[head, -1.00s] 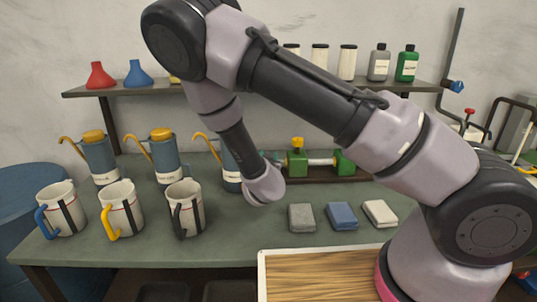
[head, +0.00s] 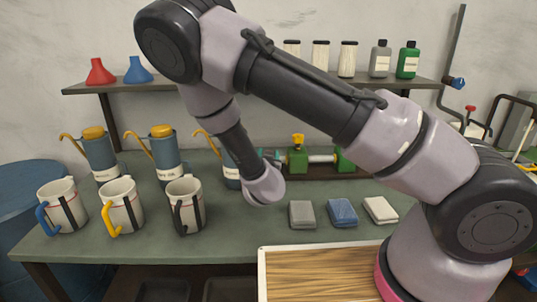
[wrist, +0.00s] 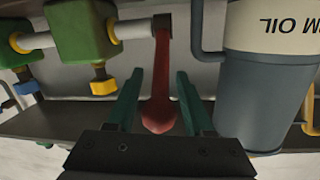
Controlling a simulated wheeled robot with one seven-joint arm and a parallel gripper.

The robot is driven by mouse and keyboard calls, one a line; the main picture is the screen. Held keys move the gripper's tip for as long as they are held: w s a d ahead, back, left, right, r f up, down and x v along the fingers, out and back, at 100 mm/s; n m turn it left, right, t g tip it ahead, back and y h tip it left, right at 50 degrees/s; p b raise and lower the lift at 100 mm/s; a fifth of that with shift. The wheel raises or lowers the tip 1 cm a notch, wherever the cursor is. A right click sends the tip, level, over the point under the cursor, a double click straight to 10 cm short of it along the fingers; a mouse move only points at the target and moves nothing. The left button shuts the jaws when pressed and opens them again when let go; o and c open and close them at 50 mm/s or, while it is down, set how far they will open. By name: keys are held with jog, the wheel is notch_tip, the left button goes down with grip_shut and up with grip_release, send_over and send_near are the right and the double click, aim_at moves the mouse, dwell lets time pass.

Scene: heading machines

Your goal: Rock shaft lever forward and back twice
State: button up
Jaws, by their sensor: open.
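My gripper (wrist: 160,74) is open, with one green finger on each side of the lever. Gaps show between the lever and both fingers. In the head view, the green block (head: 297,161) and shaft (head: 321,159) show on a dark base behind my arm. The lever is hidden there, and only a little of my gripper's teal fingers (head: 271,156) shows.
A blue-grey oil can (wrist: 268,90) stands close beside my gripper. More cans (head: 165,160) and several mugs (head: 122,207) stand at the left of the green bench. A shelf (head: 210,86) with bottles runs behind.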

jog(key=s+a+r, duration=0.1)
jog(key=s, duration=0.9)
